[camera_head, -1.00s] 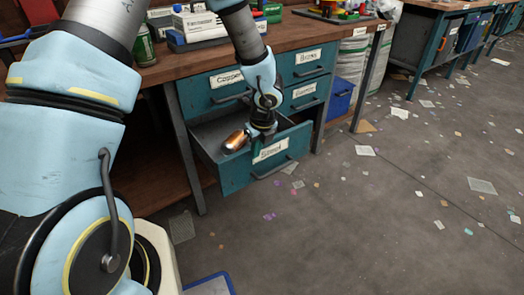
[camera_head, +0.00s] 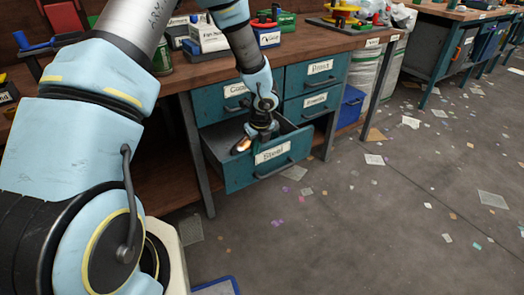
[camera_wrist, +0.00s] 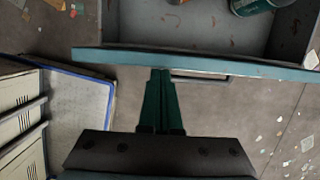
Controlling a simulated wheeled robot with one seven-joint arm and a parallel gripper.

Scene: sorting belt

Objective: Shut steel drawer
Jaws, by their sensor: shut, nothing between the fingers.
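The steel drawer (camera_head: 240,177) is a teal drawer labelled "Steel" at the lower level of the cabinet, standing partly open. Its front panel also shows in the wrist view (camera_wrist: 120,58), with a dark handle (camera_wrist: 215,77) on its outer face. A can with a shiny copper end (camera_head: 241,146) lies inside the drawer. My gripper (camera_wrist: 161,72) is shut and empty. Its dark green fingertips are at the outer side of the front panel, beside the handle; I cannot tell for certain whether they touch. In the head view my wrist hides part of the drawer.
Shut drawers labelled "Brass" (camera_head: 333,78) and another below it are beside and above the open one. The wooden workbench (camera_head: 300,45) carries boxes and tools. A blue bin (camera_head: 350,105) stands to the right. Scraps litter the open floor (camera_head: 370,220).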

